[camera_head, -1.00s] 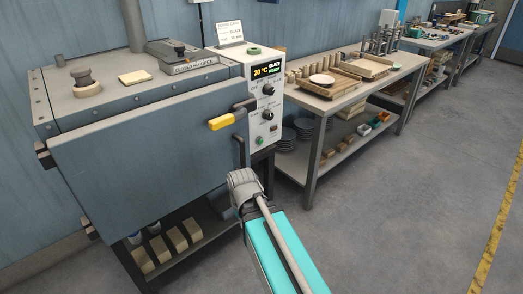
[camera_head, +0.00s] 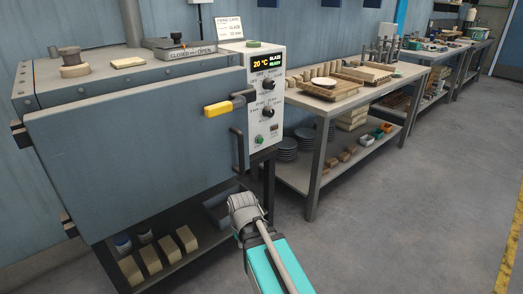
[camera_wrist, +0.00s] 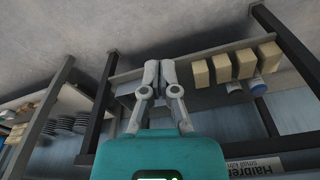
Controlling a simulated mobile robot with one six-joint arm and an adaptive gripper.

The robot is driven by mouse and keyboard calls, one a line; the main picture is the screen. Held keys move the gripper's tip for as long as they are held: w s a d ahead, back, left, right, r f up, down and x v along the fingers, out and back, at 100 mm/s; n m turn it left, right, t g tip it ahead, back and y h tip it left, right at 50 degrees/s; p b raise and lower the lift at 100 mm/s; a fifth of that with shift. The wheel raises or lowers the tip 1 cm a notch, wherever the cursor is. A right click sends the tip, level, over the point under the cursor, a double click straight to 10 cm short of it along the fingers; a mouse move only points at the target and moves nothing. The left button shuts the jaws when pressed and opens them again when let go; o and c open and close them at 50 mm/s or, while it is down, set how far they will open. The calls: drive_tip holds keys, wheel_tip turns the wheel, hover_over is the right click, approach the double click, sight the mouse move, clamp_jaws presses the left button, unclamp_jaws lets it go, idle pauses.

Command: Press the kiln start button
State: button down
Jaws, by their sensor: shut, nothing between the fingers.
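The kiln (camera_head: 140,135) is a large blue-grey box with its door closed, on the left in the head view. Its white control panel (camera_head: 279,95) is on the right side, with a lit display (camera_head: 267,61) reading 20 °C, GLAZE and READY. Two black knobs sit below it, then a small red-lit switch and a round green button (camera_head: 259,140) low on the panel. My gripper (camera_head: 243,205) is below and in front of the panel, apart from it. In the wrist view its fingers (camera_wrist: 160,68) are together and empty. The panel is not in the wrist view.
A yellow-handled latch (camera_head: 218,109) and a dark vertical door handle (camera_head: 238,149) stick out near the panel. A shelf under the kiln holds tan blocks (camera_head: 150,260) and jars. A workbench (camera_head: 345,104) with boards and plates stands to the right. Floor in front is clear.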

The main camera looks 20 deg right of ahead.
drive_tip(key=w+f+t+b, duration=0.1)
drive_tip(key=w+f+b, duration=0.2)
drive_tip(key=f+b, duration=0.3)
drive_tip(key=n+t+h+b, duration=0.6)
drive_tip(key=n+t, duration=0.4)
drive_tip(key=t, duration=0.9)
approach(260, 140)
drive_tip(key=s+d+r+h, duration=0.1)
drive_tip(key=s+d+r, duration=0.1)
drive_tip(key=d, duration=0.4)
drive_tip(key=shift+s+d+r+h+p, duration=0.3)
drive_tip(key=shift+d+r+h+p, duration=0.1)
drive_tip(key=shift+d, duration=0.1)
drive_tip(key=shift+w, duration=0.2)
drive_tip(key=w+a, duration=0.3)
drive_tip(key=w, duration=0.5)
drive_tip(key=shift+w+a, duration=0.35)
drive_tip(key=shift+w, duration=0.5)
idle(1.1)
